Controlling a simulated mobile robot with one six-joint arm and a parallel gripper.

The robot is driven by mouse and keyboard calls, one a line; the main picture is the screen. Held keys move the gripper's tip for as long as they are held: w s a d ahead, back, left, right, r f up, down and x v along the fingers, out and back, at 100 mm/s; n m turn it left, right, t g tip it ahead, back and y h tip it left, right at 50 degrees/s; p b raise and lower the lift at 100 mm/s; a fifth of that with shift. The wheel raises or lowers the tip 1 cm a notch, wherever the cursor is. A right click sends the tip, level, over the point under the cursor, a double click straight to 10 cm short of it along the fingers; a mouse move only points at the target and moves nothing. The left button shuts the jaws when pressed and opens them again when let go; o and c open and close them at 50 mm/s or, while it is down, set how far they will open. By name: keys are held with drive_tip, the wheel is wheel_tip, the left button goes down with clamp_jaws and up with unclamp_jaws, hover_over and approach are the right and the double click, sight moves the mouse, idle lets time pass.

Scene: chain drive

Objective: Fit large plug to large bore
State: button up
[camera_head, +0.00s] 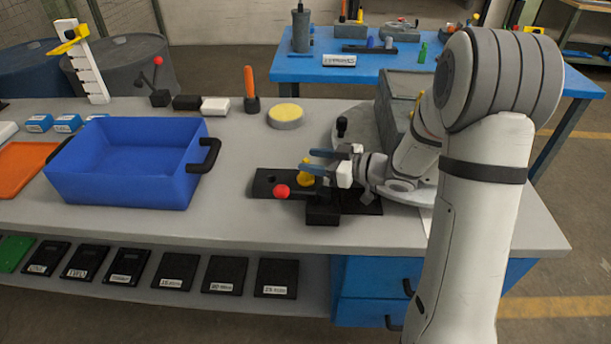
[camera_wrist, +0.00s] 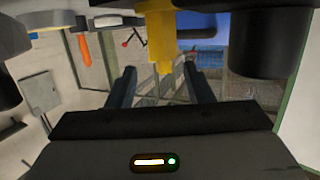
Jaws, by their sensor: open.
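My gripper (camera_head: 315,161) is open above the black fixture, with its two blue-grey fingers pointing left. A yellow piece (camera_head: 305,173), possibly the large plug, stands upright at the fixture, by the fingers. In the wrist view the yellow piece (camera_wrist: 160,38) hangs into the picture from the top, across the gap beyond the open fingers (camera_wrist: 161,84). I cannot tell whether the fingers touch it. The black fixture (camera_head: 265,186) lies flat on the grey bench. I cannot make out the large bore; the gripper and yellow piece hide part of the fixture.
A red ball knob (camera_head: 282,192) sits at the fixture's front. A blue bin (camera_head: 120,188) stands to the left. A round yellow-topped pad (camera_head: 285,115) and an orange-handled tool (camera_head: 250,92) are behind. A grey block (camera_head: 402,98) stands at right. The bench between bin and fixture is clear.

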drive_tip(key=x, duration=0.4)
drive_tip(key=shift+s+a+f, duration=0.1)
drive_tip(key=shift+a+f, duration=0.05)
drive_tip(key=shift+a, duration=0.05)
drive_tip(key=shift+c, duration=0.4)
clamp_jaws()
